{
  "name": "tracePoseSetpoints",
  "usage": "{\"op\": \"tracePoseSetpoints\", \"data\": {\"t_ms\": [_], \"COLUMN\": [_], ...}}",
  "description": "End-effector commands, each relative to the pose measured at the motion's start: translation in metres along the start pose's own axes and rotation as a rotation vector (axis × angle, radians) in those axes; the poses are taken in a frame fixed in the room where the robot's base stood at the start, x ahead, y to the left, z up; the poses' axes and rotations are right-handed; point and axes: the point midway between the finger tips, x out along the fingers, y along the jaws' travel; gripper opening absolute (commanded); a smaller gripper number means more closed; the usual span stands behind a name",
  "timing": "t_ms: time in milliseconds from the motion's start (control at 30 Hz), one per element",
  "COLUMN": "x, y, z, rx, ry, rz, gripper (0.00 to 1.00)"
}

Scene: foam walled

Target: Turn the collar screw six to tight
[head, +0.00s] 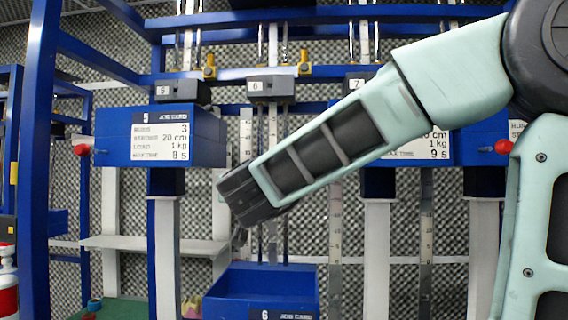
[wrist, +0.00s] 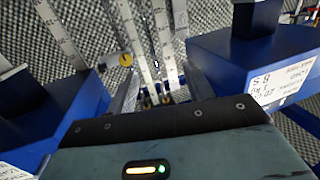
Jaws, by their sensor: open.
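Station six shows its number plate (head: 271,88) on the top beam and a blue carriage box (head: 262,290) marked 6, low on its vertical rods. My gripper (head: 240,238) is in front of these rods, above the box, and its dark body hides part of them. In the wrist view, which is upside down, my gripper (wrist: 160,88) has its grey fingers apart, with rods and small dark and brass fittings seen beyond the gap. I cannot clearly make out collar screw six or tell whether one of these fittings is it.
The station five box (head: 165,135) with a red knob (head: 82,150) stands raised at left. Another raised box (head: 488,140) is partly behind my arm at right. Yellow fittings (head: 304,65) sit on the top beam. A white shelf (head: 135,243) is at lower left.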

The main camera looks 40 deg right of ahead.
Motion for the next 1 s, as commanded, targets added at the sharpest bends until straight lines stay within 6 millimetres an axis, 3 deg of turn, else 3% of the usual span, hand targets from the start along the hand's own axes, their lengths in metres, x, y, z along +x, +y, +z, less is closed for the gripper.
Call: {"op": "tracePoseSetpoints", "data": {"t_ms": [33,100,200,467,1000], "x": [0.004,0.005,0.007,0.039,0.146], "y": [0.023,0.044,0.059,0.068,0.093], "z": [-0.018,-0.026,-0.031,-0.032,-0.036], "rx": [0.006,0.005,0.004,0.001,0.002], "ry": [0.015,0.024,0.027,0.024,0.025], "rz": [0.086,0.170,0.229,0.238,0.235], "gripper": [0.52,0.52,0.52,0.52,0.52]}}
